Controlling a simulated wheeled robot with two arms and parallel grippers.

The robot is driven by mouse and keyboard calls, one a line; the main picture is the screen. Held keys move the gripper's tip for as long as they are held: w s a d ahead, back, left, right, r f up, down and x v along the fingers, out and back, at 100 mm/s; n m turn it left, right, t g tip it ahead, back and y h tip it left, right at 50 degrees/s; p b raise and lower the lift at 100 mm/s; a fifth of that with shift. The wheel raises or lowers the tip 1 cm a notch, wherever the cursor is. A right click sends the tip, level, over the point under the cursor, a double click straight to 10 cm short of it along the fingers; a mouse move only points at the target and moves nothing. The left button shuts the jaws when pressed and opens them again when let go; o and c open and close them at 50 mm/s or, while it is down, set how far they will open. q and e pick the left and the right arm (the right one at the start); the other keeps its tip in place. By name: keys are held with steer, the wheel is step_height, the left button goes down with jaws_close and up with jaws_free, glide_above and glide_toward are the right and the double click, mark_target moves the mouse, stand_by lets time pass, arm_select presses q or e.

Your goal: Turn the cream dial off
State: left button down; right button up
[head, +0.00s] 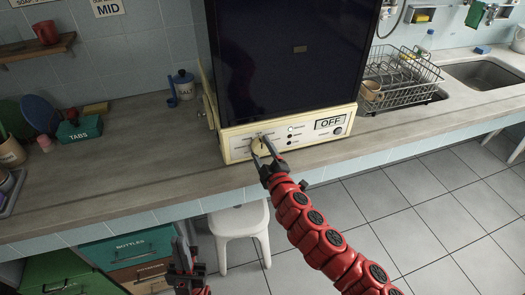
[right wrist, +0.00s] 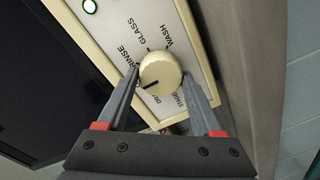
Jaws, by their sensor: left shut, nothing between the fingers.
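The cream dial (head: 259,146) is on the left part of the cream front panel (head: 237,155) of a dark-doored machine (head: 290,65). In the right wrist view the round dial (right wrist: 162,72) has a black pointer line toward its lower left, below the RINSE label. GLASS and WASH labels lie above it; labels below it are partly hidden. My right gripper (head: 265,145) is at the panel, its fingers apart on either side of the dial; firm contact cannot be told. My left gripper (head: 181,250) is shut and empty, low in front of the counter.
An OFF display (head: 331,122) is on the panel's right, above a small round knob (head: 337,131). A lit lamp (right wrist: 90,6) shows near the dial. A dish rack (head: 400,80) stands right of the machine. A white stool (head: 240,225) is below the counter. The counter left of the machine has free room.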

steer(key=o, duration=0.4)
steer(key=shift+c, duration=0.2)
steer(key=p+v, duration=0.2)
steer(key=v, duration=1.5)
steer(key=shift+s+p, duration=0.2)
steer(key=shift+p, duration=0.1)
